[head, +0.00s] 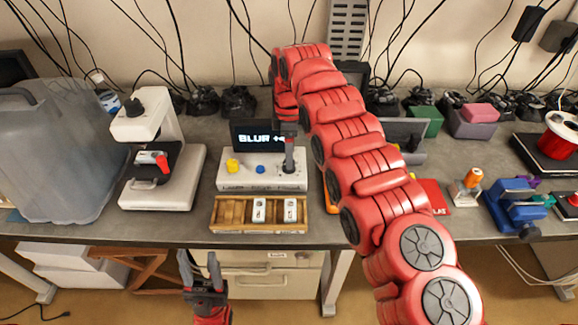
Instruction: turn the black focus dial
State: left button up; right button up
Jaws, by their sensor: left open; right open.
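A white control box (262,180) stands on the bench below a dark screen (254,136) reading "BLUR" with more characters cut off by my arm. A yellow knob (233,165) and a small blue knob (260,169) sit on its top. My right gripper (289,168) points down at the right end of the box, where the black dial is mostly hidden by the fingers. It is open; I cannot tell whether it touches the dial. My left gripper (200,268) is open and empty, in front of and below the bench edge.
A wooden tray (232,214) with two white switch-like pieces lies in front of the box. A white microscope (190,160) and a grey jug (60,150) stand left. A blue vise (515,203) stands right. Cables hang behind.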

jog(key=shift+f+p, duration=0.35)
jog(key=shift+f, duration=1.3)
grip_shut()
